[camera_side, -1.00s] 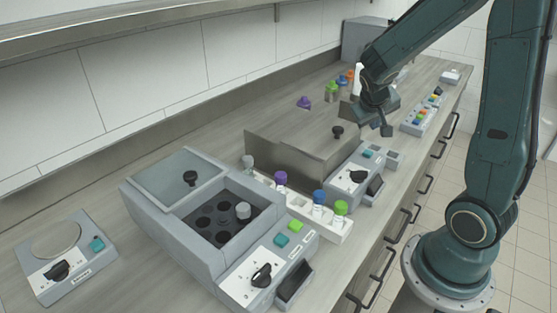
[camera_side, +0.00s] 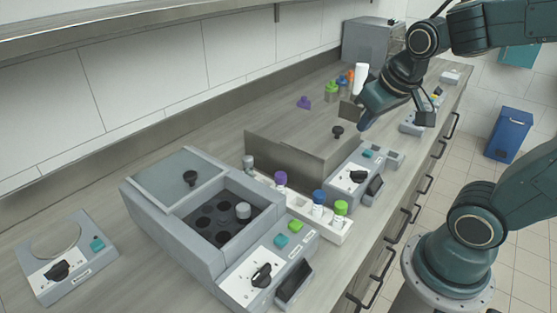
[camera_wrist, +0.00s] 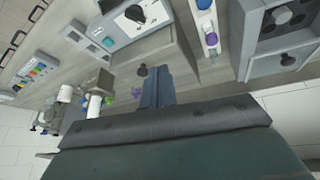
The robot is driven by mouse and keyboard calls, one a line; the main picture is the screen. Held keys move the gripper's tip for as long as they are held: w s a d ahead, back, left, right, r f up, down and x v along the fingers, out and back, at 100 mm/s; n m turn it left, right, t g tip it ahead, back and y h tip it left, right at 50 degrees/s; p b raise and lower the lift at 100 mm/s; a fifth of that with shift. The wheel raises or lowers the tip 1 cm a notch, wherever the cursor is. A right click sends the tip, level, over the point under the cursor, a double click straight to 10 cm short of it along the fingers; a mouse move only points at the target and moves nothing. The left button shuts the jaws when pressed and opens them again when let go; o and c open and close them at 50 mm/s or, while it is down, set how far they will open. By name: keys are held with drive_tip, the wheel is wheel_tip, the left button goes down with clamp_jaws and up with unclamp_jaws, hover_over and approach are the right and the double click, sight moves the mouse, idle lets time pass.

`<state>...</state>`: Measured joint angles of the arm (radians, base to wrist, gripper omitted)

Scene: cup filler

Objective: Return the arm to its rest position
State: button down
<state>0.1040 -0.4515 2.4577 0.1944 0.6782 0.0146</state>
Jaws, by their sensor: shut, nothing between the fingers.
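My gripper (camera_side: 366,122) hangs in the air over the far right part of the bench in the side view, tilted down and to the left. It is near the grey covered box and holds nothing.
The centrifuge-like device (camera_side: 175,235) with an open lid is at the front left. A white rack (camera_side: 330,227) holds several capped tubes. A scale (camera_side: 65,255) stands far left. A grey box (camera_side: 300,155), colored bottles (camera_side: 331,90) and a blue bin (camera_side: 509,135) are farther back.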

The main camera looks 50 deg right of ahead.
drive_tip(key=s+a+r+n+y, duration=0.2)
drive_tip(key=s+a+n, duration=0.1)
drive_tip(key=s+a, duration=0.3)
drive_tip(key=shift+s+a+r+t, duration=0.15)
drive_tip(key=shift+a+r+t, duration=0.1)
drive_tip(key=shift+a+t, duration=0.15)
idle(0.3)
